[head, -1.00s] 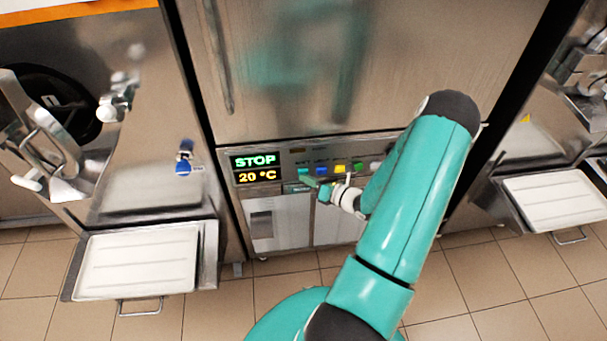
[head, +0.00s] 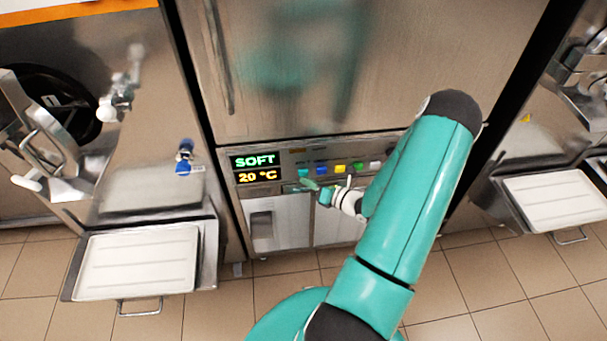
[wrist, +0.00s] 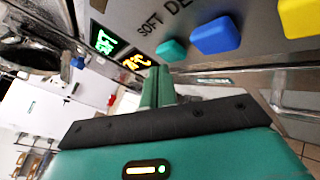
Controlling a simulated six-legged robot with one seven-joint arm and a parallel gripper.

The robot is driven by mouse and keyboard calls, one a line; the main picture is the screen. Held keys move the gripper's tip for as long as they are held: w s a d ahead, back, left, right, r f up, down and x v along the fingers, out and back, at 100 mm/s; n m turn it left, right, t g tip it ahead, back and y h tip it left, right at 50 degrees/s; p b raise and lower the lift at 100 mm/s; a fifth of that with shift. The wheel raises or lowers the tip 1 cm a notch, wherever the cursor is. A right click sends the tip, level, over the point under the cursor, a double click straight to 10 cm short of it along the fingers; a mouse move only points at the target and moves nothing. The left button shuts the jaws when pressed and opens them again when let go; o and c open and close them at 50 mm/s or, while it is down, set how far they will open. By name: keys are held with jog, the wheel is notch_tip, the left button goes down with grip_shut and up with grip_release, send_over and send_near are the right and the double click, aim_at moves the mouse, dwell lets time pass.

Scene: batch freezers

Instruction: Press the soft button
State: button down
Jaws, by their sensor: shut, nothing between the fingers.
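The soft button is a teal button (head: 303,173) at the left end of the button row in the head view. In the wrist view the teal button (wrist: 172,50) sits under the printed word "SOFT". The display (head: 255,168) reads "SOFT" in green above "20 °C" in yellow. My gripper (head: 308,184) is shut and empty, just below the teal button and apart from it in the head view. In the wrist view my gripper (wrist: 158,82) points up toward the panel, with its tips just below and left of the button.
To the right of the teal button are a blue button (head: 321,170), a yellow button (head: 340,168) and a green button (head: 358,167). Machines with white trays (head: 137,262) stand on both sides. Tiled floor (head: 290,262) lies open in front.

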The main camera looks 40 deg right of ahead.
jog(key=shift+s+a, duration=0.2)
jog(key=s+a, duration=0.1)
jog(key=s, duration=0.1)
jog(key=s+a, duration=0.1)
jog(key=s, duration=0.1)
jog(key=shift+a, duration=0.4)
dwell(0.9)
jog(key=a+r+n+g+y, duration=0.6)
jog(key=a+r+n+g, duration=0.6)
jog(key=a+r+n, duration=0.75)
jog(key=s+a+r+n+h, duration=0.3)
jog(key=r+n, duration=0.4)
jog(key=n, duration=0.4)
jog(key=s+a+r+n+t+h, duration=0.1)
jog(key=s+a+r+n+h, duration=0.3)
jog(key=r+n, duration=0.4)
jog(key=s+n+h, duration=0.1)
jog(key=n+h, duration=0.1)
jog(key=shift+s+n+t, duration=0.15)
jog(key=shift+n+t, duration=0.15)
jog(key=shift+n, duration=0.05)
